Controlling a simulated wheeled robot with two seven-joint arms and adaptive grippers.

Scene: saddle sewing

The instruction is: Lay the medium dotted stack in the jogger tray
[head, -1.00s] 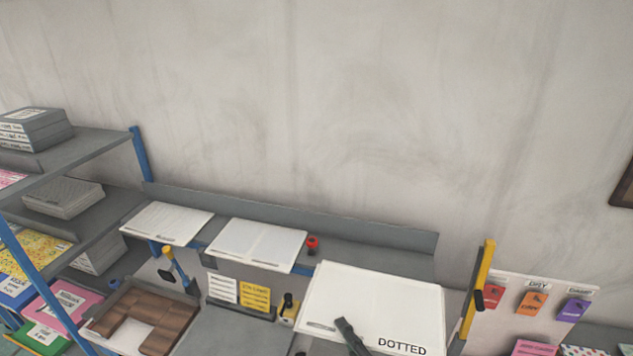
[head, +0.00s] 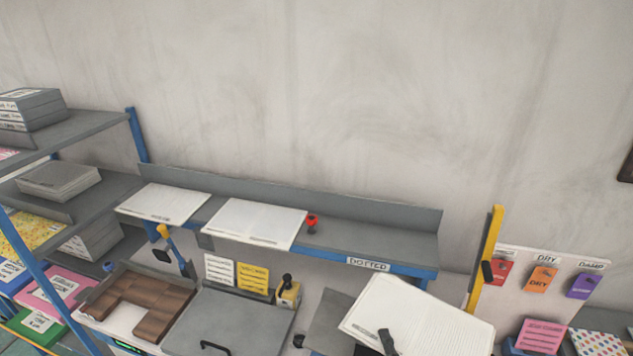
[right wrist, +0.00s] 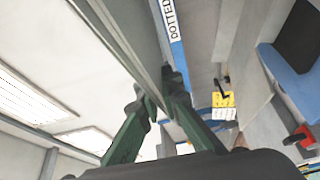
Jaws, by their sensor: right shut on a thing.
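A white paper stack (head: 415,318) is held in the air at the lower right of the head view, turned and tilted, its right end lower. My right gripper (head: 388,342) is shut on its near edge. In the right wrist view the fingers (right wrist: 160,105) pinch the stack, seen as a grey-white slab (right wrist: 125,40). A low tray (head: 93,305) with brown wooden blocks and a pale floor is at the lower left; I cannot tell for sure that it is the jogger tray. My left gripper is not in view.
Two other white stacks (head: 165,203) (head: 255,223) lie on the long grey shelf (head: 385,238) beside a red knob (head: 311,223). A grey flat-topped unit (head: 230,322) is right of the tray. A yellow post (head: 486,255) stands close to the held stack.

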